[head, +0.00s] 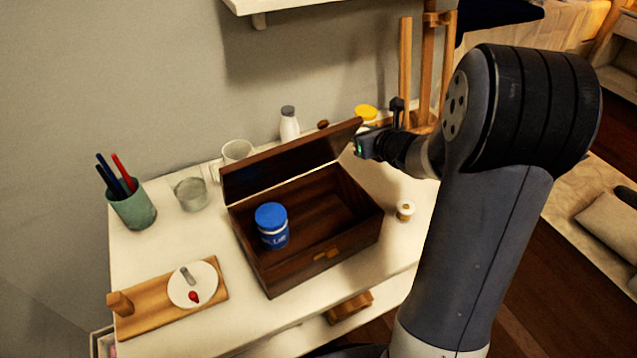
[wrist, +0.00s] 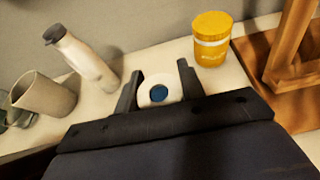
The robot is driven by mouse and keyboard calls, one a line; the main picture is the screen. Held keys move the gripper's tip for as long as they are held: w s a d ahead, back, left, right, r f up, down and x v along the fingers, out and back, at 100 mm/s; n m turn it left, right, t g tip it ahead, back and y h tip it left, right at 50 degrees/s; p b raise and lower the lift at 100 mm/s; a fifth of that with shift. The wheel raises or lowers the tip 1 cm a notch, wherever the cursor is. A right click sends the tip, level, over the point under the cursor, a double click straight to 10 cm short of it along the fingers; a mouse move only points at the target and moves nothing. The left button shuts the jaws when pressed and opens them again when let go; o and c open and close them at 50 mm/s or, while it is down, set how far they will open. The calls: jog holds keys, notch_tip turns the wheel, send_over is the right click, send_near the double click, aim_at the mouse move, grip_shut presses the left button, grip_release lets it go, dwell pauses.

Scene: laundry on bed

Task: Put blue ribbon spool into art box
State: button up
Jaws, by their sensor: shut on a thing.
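The art box (head: 318,262) is a dark wooden box on the white table, with its lid (head: 290,155) raised at the back. A blue-lidded jar (head: 273,228) stands inside it on the left; the right side inside is empty. My gripper (wrist: 158,82) is behind the raised lid at its right end, and the lid hides its fingertips in the head view. In the wrist view its two fingers are shut on a spool with a white end and blue centre (wrist: 158,93), which looks like the blue ribbon spool. The table is close beneath; I cannot tell whether the spool touches it.
A yellow jar (wrist: 211,40) and a wooden easel (head: 427,70) stand near my gripper. A white bottle (head: 289,124) and mug (head: 237,152) are behind the box. A small white spool (head: 405,210) sits right of it. A glass, pen cup and palette board are left.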

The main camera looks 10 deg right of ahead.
aim_at(357, 168)
notch_tip(357, 168, down, 9)
jog(key=shift+f+b, duration=0.1)
jog(key=shift+b, duration=1)
jog(key=shift+f, duration=0.1)
jog(key=o, duration=0.9)
jog(key=shift+o, duration=0.2)
